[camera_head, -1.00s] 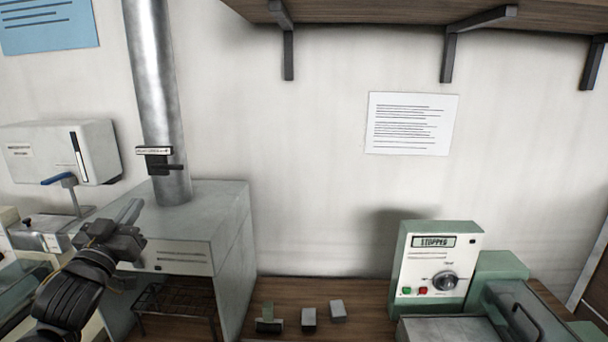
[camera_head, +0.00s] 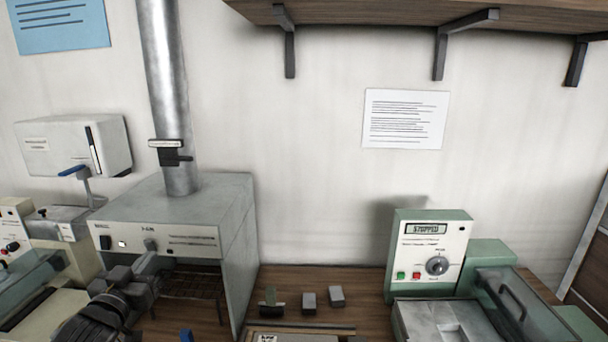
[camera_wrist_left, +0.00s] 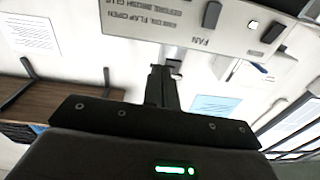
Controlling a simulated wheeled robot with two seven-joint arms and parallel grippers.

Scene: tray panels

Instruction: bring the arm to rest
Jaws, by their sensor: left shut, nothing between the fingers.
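My left gripper (camera_head: 146,262) is low at the left in the head view, in front of the grey hood cabinet (camera_head: 232,220) with the round metal duct. Its fingers are together with nothing between them. In the left wrist view the closed fingers (camera_wrist_left: 166,72) point up at the cabinet's front panel (camera_wrist_left: 200,22), which carries the word FAN and a lit button. I cannot tell the exact gap between fingertips and panel. My right gripper is in neither view.
A wire rack (camera_head: 190,284) stands inside the hood's opening. Small blocks (camera_head: 309,300) sit on the wooden bench (camera_head: 365,280). A green and white machine (camera_head: 428,250) reading STOPPED stands to the right. A wooden shelf (camera_head: 420,14) hangs above.

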